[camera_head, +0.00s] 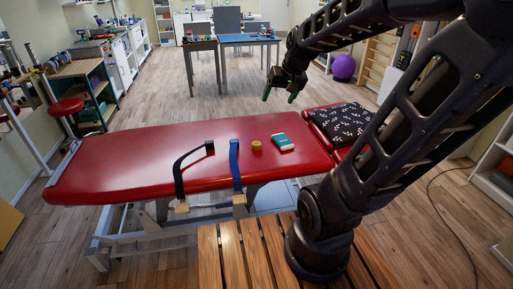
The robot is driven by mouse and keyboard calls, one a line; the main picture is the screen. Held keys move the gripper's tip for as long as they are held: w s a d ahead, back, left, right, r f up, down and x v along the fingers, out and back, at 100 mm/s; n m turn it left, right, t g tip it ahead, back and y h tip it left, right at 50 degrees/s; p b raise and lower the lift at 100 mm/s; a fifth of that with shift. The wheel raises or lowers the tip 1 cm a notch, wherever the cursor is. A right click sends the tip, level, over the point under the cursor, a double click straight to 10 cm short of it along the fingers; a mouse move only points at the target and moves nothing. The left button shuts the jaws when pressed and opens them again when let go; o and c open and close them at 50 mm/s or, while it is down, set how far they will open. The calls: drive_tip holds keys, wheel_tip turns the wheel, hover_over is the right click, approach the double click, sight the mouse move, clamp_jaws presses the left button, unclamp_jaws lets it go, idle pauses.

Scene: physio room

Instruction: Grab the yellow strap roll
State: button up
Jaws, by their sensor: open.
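The yellow strap roll (256,145) is a small round roll on the red treatment table (120,165), near its middle. It sits between a blue strap (235,165) on its left and a teal and white box-like item (282,142) on its right. My gripper (279,97) is raised above and beyond the table's far side, up and to the right of the roll. Its two fingers are apart, pointing down, with nothing between them.
A black strap (179,172) hangs over the table's near edge, left of the blue one. A black patterned cushion (343,121) lies on the raised headrest. A wooden slatted surface (236,262) is in front. A red stool (66,107) and shelves stand at left. The table's left half is clear.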

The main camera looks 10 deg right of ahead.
drive_tip(key=w+a+f+m, duration=0.1)
drive_tip(key=w+f, duration=0.2)
drive_tip(key=w, duration=0.2)
drive_tip(key=w+a+f, duration=0.1)
drive_tip(key=w+f, duration=0.2)
drive_tip(key=w, duration=0.3)
drive_tip(key=m+h, duration=0.3)
drive_tip(key=h, duration=0.2)
hover_over(256, 143)
drive_tip(key=s+a, duration=0.1)
drive_tip(key=s, duration=0.4)
wheel_tip(256, 143, down, 30)
drive_tip(key=f, duration=0.2)
drive_tip(key=w+f, duration=0.1)
drive_tip(key=f, duration=0.1)
drive_tip(key=shift+w+d+t, duration=0.2)
drive_tip(key=shift+w+t, duration=0.15)
drive_tip(key=shift+t, duration=0.05)
drive_tip(key=shift+w+a+x, duration=0.15)
drive_tip(key=shift+x, duration=1.3)
drive_tip(key=shift+w+a+x, duration=0.1)
drive_tip(key=shift+x, duration=1.35)
drive_tip(key=shift+r, duration=0.1)
drive_tip(key=shift+c, duration=0.2)
drive_tip(key=c, duration=1)
